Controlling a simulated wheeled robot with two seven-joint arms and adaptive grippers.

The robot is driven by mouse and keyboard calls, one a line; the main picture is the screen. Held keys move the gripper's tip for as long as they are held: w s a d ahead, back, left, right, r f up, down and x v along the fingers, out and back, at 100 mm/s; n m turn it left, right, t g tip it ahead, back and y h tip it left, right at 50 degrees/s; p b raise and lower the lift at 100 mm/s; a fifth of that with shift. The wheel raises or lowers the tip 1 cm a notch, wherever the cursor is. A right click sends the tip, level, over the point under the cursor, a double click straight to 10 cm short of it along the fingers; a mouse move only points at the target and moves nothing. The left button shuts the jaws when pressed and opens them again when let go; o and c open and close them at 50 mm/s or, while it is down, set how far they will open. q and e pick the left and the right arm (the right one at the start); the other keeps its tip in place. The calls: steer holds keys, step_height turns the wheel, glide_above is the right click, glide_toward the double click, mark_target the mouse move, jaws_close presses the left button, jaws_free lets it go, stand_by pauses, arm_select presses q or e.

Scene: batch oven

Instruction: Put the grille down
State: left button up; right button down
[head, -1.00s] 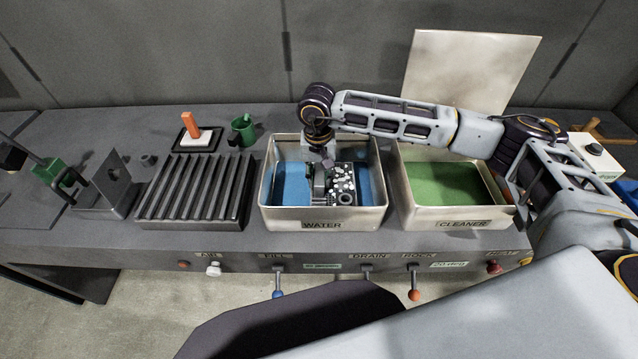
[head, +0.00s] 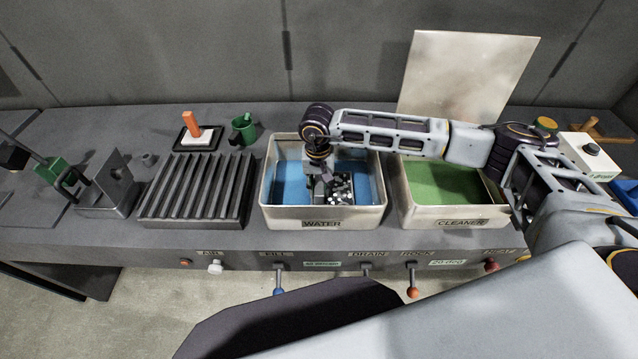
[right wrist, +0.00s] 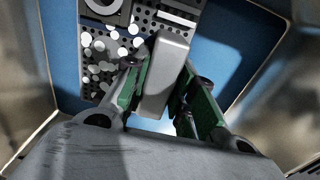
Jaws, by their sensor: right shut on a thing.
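The grille (head: 342,190) is a grey perforated plate with white pieces on it. It is inside the water tank (head: 322,223), a metal box with blue inside. In the right wrist view the grille (right wrist: 92,45) shows its holes and a grey upright block (right wrist: 166,72) standing up from it. My right gripper (head: 322,183) reaches down into the tank, and its green-padded fingers (right wrist: 160,88) are closed on that block. Whether the grille touches the tank floor cannot be told. My left gripper is not in view.
A cleaner tank (head: 461,223) with green inside stands right of the water tank. A ribbed rack (head: 197,187) stands to its left, with a green cup (head: 242,130) behind. A tall pale panel (head: 468,75) rises at the back. Small levers line the front edge.

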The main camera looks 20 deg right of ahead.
steer(key=shift+f, duration=0.1)
stand_by(0.3)
steer(key=c, duration=1.2)
jaws_free()
steer(key=shift+o, duration=0.2)
step_height(320, 180, up, 12)
steer(key=b, duration=0.3)
steer(key=shift+a, duration=0.1)
